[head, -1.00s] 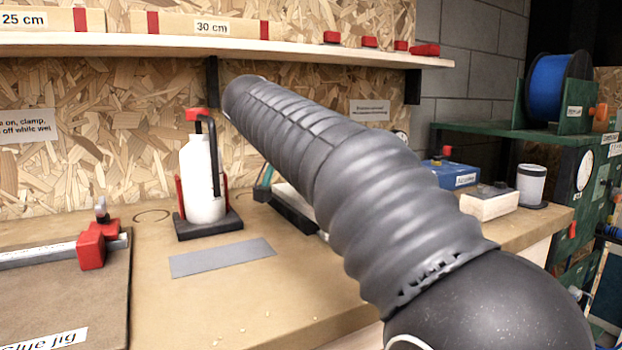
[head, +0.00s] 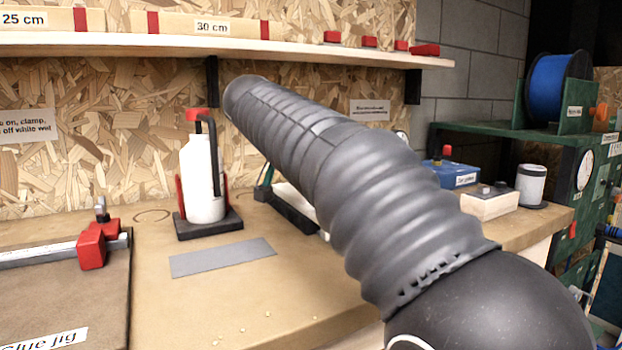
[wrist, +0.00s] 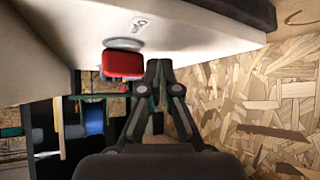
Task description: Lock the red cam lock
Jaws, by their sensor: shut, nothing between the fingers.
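The red cam lock (wrist: 122,65) shows in the wrist view as a red block on a pale panel (wrist: 60,45), with a round grey patch beside it. A small dark mark is printed on the panel nearby. My gripper (wrist: 158,68) is shut and empty, its fingertips just right of the red block and close to the panel. I cannot tell whether they touch it. In the head view my arm hides the gripper and the cam lock; part of a low dark-based white object (head: 290,210) shows behind the arm.
A white bottle (head: 201,180) with a red top stands in a dark holder left of my arm. A grey plate (head: 222,257) lies flat on the bench. A clamp jig (head: 91,249) is at left. A shelf (head: 290,46) runs above; a pale box (head: 489,204) stands right.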

